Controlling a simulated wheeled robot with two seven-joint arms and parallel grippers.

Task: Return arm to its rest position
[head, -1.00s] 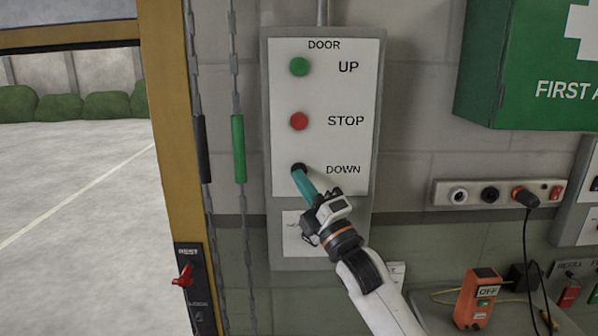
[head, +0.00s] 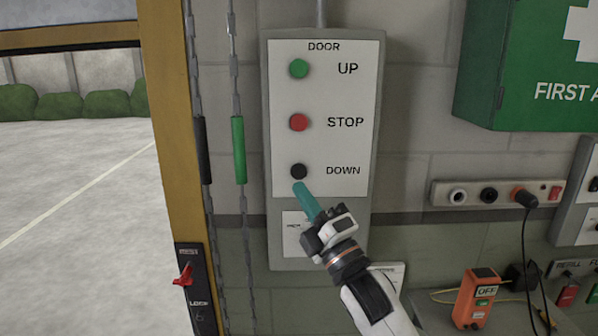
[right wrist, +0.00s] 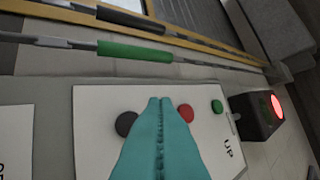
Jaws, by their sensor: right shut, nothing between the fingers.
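My right gripper (head: 301,190) is shut and empty, its teal fingers pressed together. In the head view its tips are just below the black DOWN button (head: 298,171) on the door control panel (head: 340,95). In the right wrist view the shut fingers (right wrist: 158,102) point toward the panel, with the black button (right wrist: 126,123) beside them on the left and the red STOP button (right wrist: 186,113) on the right. The red button (head: 298,122) and green UP button (head: 299,68) also show in the head view. My left gripper is not in view.
Two hanging chains with a black sleeve (head: 202,150) and a green sleeve (head: 239,150) run left of the panel, beside a yellow door frame (head: 168,120). A red lever (head: 183,275) is at lower left. A socket strip (head: 475,194) and an orange device (head: 476,296) are at right.

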